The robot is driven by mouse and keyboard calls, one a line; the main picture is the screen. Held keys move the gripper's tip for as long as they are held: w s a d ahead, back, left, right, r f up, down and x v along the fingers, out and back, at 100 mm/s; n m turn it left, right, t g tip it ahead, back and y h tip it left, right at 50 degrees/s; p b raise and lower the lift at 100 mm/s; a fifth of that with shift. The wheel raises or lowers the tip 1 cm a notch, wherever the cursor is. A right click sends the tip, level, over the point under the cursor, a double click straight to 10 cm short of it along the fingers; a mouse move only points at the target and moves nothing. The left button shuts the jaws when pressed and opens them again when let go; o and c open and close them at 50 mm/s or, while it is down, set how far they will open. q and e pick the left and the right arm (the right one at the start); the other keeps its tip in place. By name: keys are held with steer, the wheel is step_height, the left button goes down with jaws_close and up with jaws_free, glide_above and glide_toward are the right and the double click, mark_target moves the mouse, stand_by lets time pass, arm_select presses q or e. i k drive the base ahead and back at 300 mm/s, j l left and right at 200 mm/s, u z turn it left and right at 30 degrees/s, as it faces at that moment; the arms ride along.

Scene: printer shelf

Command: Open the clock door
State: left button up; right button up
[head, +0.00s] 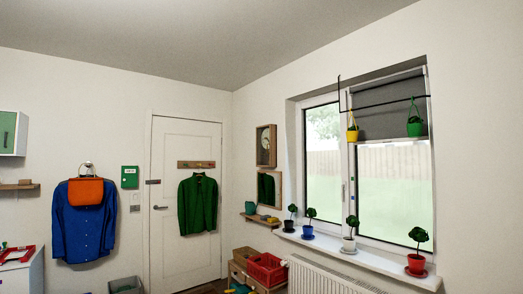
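A wooden-framed clock case (266,146) hangs on the right-hand wall, between the room's corner and the window. A pale round dial shows inside it. The case is small and seen at a slant, so I cannot tell whether its door is shut or ajar. Neither of my grippers is in the head view.
Below the clock hang a framed dark panel (269,188) and a small shelf (262,220) with small items. A red crate (266,269) stands underneath. A radiator (325,278) and a windowsill (350,258) with several potted plants lie to the right. A white door (163,245) is left.

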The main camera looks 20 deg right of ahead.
mark_target(270, 125)
steer(key=i, duration=1.3)
